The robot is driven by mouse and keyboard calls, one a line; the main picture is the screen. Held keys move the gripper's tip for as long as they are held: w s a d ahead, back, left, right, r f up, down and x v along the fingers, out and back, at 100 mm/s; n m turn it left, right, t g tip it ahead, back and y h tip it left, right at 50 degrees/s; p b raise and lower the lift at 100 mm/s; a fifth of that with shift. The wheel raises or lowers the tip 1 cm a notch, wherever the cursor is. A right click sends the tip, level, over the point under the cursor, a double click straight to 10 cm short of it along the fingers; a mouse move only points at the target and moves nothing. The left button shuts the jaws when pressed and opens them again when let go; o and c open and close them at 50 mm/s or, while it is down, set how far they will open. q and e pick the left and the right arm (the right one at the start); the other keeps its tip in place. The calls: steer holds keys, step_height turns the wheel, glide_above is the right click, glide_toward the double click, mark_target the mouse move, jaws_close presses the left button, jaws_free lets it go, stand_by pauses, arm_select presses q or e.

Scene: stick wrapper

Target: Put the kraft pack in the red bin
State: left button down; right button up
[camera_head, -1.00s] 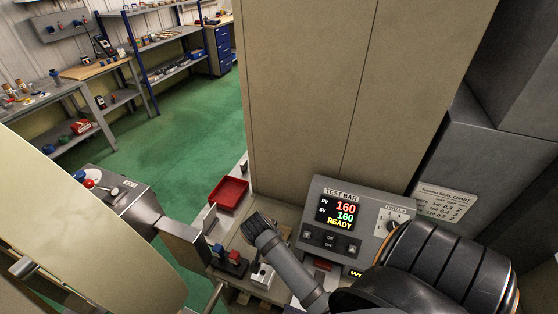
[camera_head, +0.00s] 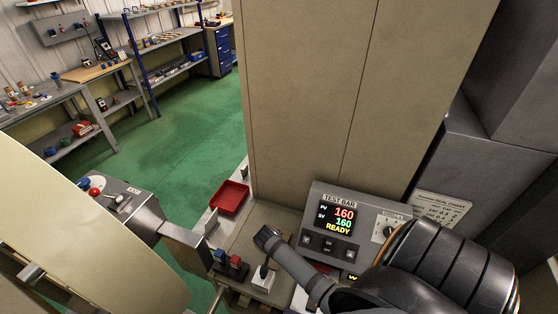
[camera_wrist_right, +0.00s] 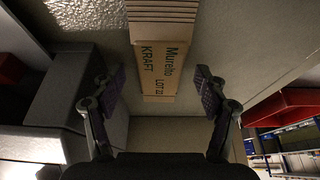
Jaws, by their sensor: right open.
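The kraft pack (camera_wrist_right: 165,50) is a tan block marked "KRAFT" with ridged edges at the top of the right wrist view. It lies on a pale surface. My right gripper (camera_wrist_right: 160,78) is open, one finger on each side of the pack's near part in that view, with gaps to both fingers. Whether the fingers are level with the pack, I cannot tell. In the head view my right arm (camera_head: 295,265) reaches in from the lower right, and I cannot make out the pack there. The red bin (camera_head: 230,198) is a shallow tray beyond the arm's end. My left gripper is out of view.
The test bar control box (camera_head: 340,222), reading 160 and "READY", stands close right of my arm. A small switch box (camera_head: 262,279) and red and blue buttons (camera_head: 232,263) are near the arm's end. A tall beige cabinet (camera_head: 350,90) stands behind.

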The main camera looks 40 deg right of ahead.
steer(key=shift+c, duration=0.4)
steer(key=c, duration=0.9)
steer(key=shift+r, duration=0.1)
step_height(320, 180, up, 10)
steer(key=shift+f+b, duration=0.1)
steer(key=shift+b, duration=0.95)
steer(key=w+a+r+n+t+y+b, duration=0.1)
steer(key=w+a+r+n+y+b, duration=0.15)
steer(key=w+a+r+n, duration=0.3)
steer(key=w+a+r+n+t+y+b, duration=0.1)
steer(key=w+a+r+n+y+b, duration=0.2)
steer(key=a+n, duration=0.5)
steer(key=shift+m+h, duration=0.45)
steer(key=shift+h, duration=0.3)
steer(key=b+x, duration=0.1)
steer(key=x, duration=0.1)
steer(key=b+x, duration=0.1)
steer(key=b, duration=0.1)
steer(key=a+b+x, duration=0.1)
steer(key=b+x, duration=0.1)
steer(key=shift+s+f, duration=0.15)
steer(key=shift+f, duration=0.2)
